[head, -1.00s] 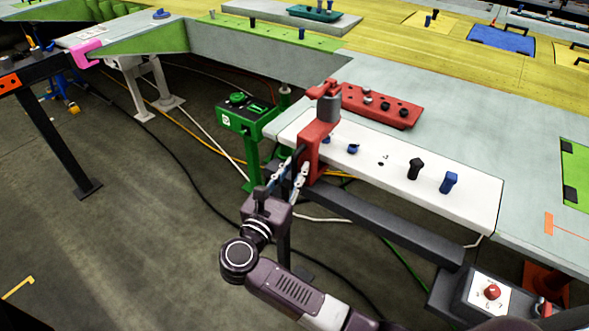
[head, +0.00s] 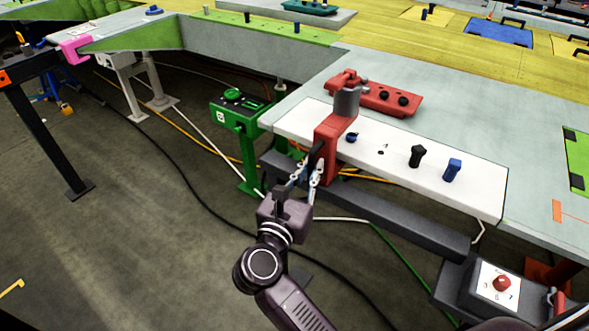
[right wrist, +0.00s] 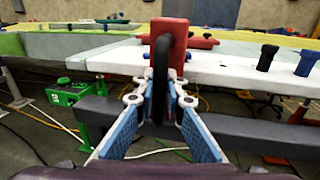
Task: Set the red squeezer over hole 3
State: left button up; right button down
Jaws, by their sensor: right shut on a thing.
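The red squeezer (head: 329,146) is an upright red bracket with a grey cylinder (head: 347,101) on its upper arm. It stands at the front edge of the white board (head: 320,119), with its upper part reaching over the board near the left end. My right gripper (head: 309,171) is shut on the squeezer's dark handle, which shows between the fingers in the right wrist view (right wrist: 160,90). On the board, right of the squeezer, are a blue plug (head: 351,137), a small dark hole (head: 381,152), a black plug (head: 416,156) and a taller blue plug (head: 453,168). Hole numbers are not readable.
A red tray (head: 380,97) with black knobs lies behind the board. A dark grey beam (head: 400,222) runs below its front edge. A green box on a post (head: 236,110) stands to the left. A control box with a red knob (head: 502,283) is at lower right.

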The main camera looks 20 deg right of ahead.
jog(key=shift+s+d+f, duration=0.1)
jog(key=shift+s+d, duration=0.75)
jog(key=shift+s, duration=0.25)
pick_arm(q)
jog(key=shift+s, duration=0.15)
pick_arm(e)
jog(key=shift+w+a, duration=0.1)
jog(key=c, duration=2)
grip_release()
pick_arm(q)
jog(key=shift+s+a, duration=0.1)
jog(key=shift+s, duration=0.05)
